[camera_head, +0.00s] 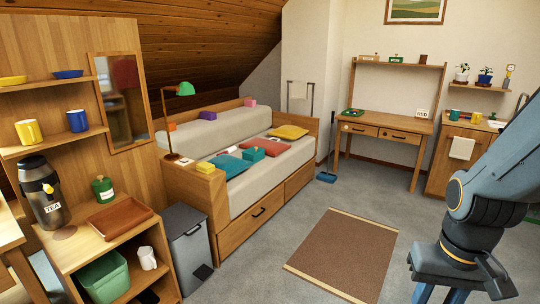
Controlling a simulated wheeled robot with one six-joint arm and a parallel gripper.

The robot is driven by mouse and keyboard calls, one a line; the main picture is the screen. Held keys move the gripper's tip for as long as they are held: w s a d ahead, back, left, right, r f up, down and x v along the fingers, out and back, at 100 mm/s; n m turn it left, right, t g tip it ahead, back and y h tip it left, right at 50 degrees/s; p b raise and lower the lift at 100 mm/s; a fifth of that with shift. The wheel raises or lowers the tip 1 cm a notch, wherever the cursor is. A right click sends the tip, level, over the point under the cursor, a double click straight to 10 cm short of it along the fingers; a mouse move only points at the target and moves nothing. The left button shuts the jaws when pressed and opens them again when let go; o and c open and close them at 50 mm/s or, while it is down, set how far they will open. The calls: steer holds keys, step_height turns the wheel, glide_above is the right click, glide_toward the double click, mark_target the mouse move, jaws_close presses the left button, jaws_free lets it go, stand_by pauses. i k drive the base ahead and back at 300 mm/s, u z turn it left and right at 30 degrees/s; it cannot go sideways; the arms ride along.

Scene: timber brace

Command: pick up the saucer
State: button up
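A yellow shallow dish (12,81) and a blue shallow dish (68,74) sit on the upper shelf at the left. A small pale item (497,124) lies at the right end of the cabinet top, partly behind my arm. I cannot tell which of these, if any, is the saucer. My arm fills the right side and runs out of the picture at the right edge. My gripper is not in view.
A yellow mug (28,131) and blue mug (77,120) stand on the lower shelf. Below are a TEA flask (43,190), brown tray (119,218) and grey bin (187,245). A daybed (262,212) lines the wall. The rug (342,256) and surrounding floor are clear.

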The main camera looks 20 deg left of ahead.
mark_target(63, 75)
steer(key=u, duration=1)
steer(key=i, duration=1.6)
steer(key=u, duration=0.95)
